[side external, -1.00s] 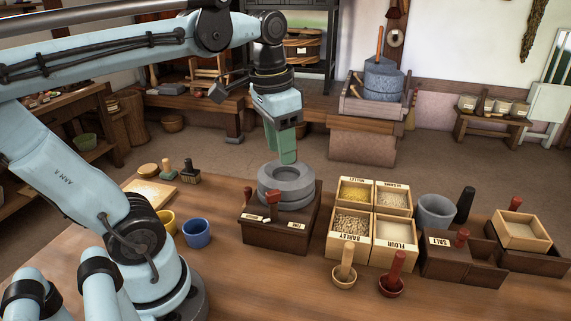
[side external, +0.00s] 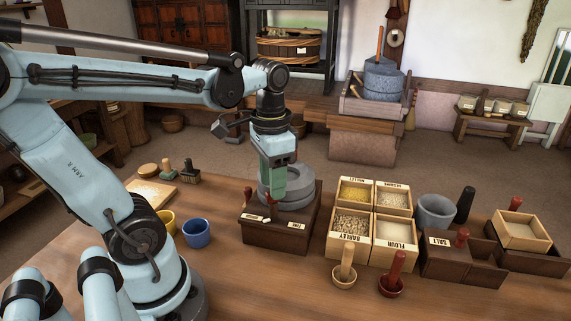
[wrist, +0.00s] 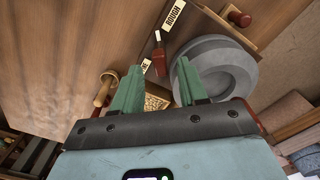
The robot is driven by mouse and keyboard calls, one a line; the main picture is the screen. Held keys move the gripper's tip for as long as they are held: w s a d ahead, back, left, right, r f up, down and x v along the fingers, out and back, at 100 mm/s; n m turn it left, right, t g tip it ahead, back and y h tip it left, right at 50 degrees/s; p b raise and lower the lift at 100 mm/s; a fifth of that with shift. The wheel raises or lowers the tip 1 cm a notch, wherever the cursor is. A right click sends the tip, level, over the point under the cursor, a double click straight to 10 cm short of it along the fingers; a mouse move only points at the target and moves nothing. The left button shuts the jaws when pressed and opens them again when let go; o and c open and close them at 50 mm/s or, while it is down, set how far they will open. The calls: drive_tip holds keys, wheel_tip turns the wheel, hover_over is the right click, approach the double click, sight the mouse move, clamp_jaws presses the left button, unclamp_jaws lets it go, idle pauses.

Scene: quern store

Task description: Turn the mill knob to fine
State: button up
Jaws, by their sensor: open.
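The mill has a grey stone top (side external: 298,194) on a dark wooden base (side external: 268,236); its stone also shows in the wrist view (wrist: 218,68). The red mill knob (wrist: 158,52) stands on the base beside the stone, between a label reading ROUGH (wrist: 174,14) and a partly hidden label ending in E (wrist: 146,64). In the side view my gripper (side external: 272,200) is low over the base, partly hiding the knob (side external: 271,203).
A second red-brown handle (side external: 247,197) rises at the base's left. A blue cup (side external: 196,233) stands left of the mill. Labelled grain boxes (side external: 350,240), a grey mortar (side external: 435,211) and a salt box (side external: 445,262) stand right.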

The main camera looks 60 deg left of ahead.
drive_tip(key=shift+f, duration=0.9)
drive_tip(key=shift+c, duration=0.3)
clamp_jaws()
